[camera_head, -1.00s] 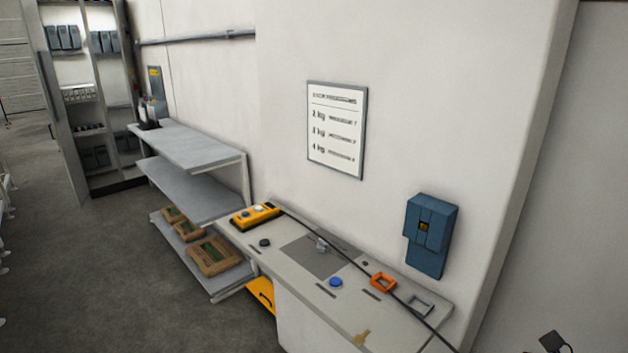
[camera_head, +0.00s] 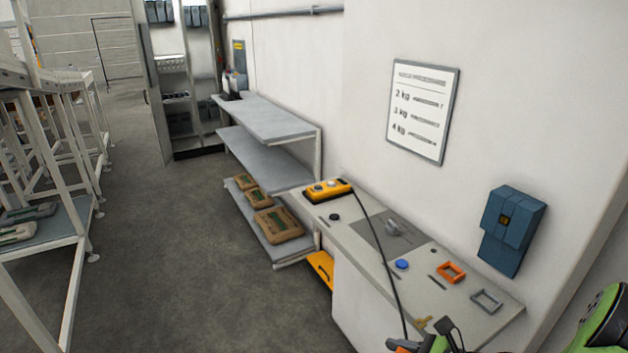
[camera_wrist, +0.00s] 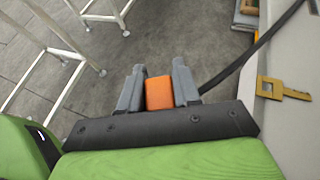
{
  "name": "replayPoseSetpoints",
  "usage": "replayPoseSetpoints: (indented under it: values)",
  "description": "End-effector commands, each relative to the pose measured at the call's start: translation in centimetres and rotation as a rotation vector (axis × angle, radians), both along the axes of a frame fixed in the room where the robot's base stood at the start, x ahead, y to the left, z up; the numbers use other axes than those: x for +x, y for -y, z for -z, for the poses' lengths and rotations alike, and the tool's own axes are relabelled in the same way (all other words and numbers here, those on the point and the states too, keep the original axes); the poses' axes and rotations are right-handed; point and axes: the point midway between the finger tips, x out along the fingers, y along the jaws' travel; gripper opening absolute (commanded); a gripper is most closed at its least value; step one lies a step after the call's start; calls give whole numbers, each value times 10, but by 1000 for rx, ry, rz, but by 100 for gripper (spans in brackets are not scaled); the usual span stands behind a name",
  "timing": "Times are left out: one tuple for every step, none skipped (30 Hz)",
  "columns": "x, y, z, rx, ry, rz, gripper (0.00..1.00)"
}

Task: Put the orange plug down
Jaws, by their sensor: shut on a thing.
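The orange plug (camera_wrist: 159,92) is an orange block between the two grey fingers of my gripper (camera_wrist: 158,84) in the wrist view. My gripper is shut on it and holds it over the floor, left of the worktop (camera_wrist: 297,132). In the head view my gripper (camera_head: 412,346) shows only partly at the bottom edge, by the near end of the worktop (camera_head: 350,238). The plug's far end is hidden in that view. A dark cable runs close beside the gripper.
Shelves (camera_head: 265,120) stand beyond. White racks (camera_head: 75,185) stand left; the floor between is clear.

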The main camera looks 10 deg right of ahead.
Motion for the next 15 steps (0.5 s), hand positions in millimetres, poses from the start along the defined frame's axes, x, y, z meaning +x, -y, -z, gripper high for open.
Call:
replayPoseSetpoints:
  values:
    - [15, -23, 7, 4, 0, -53, 0]
    - [23, -32, 10, 1, 2, -72, 0]
    - [33, -46, 15, 2, 1, -99, 0]
    - [39, -52, 17, 0, 2, -114, 0]
    - [44, -59, 20, 0, 2, -128, 0]
    - [51, -68, 22, 1, 2, -147, 0]
    - [55, -72, 24, -1, 2, -155, 0]
    - [58, -76, 26, -1, 1, -164, 0]
    - [63, -82, 28, -1, 1, -175, 0]
    - [65, -86, 28, -1, 2, -182, 0]
    - [65, -84, 28, -1, 0, -178, 0]
    - [64, -83, 28, -2, 0, -177, 0]
    - [64, -83, 28, -1, 1, -176, 0]
    - [65, -83, 29, 0, 0, -172, 0]
    - [67, -84, 31, 3, -1, -158, 0]
